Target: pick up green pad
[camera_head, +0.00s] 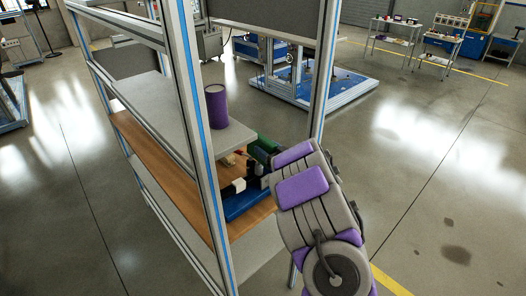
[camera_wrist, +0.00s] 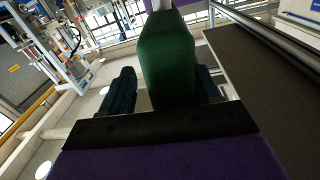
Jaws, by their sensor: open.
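The green pad (camera_wrist: 166,62) is a dark green block in the middle of the wrist view. It stands between the two dark fingers of my gripper (camera_wrist: 165,72), with a gap showing on the left side. The right finger is partly hidden behind the pad, and I cannot tell if it touches. My gripper is open. In the head view a green piece (camera_head: 266,143), likely the pad, shows on the shelf unit just beyond the end of my arm. My arm hides most of the gripper there.
A shelf unit with metal posts (camera_head: 187,120) surrounds the reach area. A purple cylinder (camera_head: 216,106) stands on its grey upper shelf (camera_head: 175,112). A blue tray (camera_head: 246,203) with small items sits on the wooden shelf (camera_head: 160,165) below.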

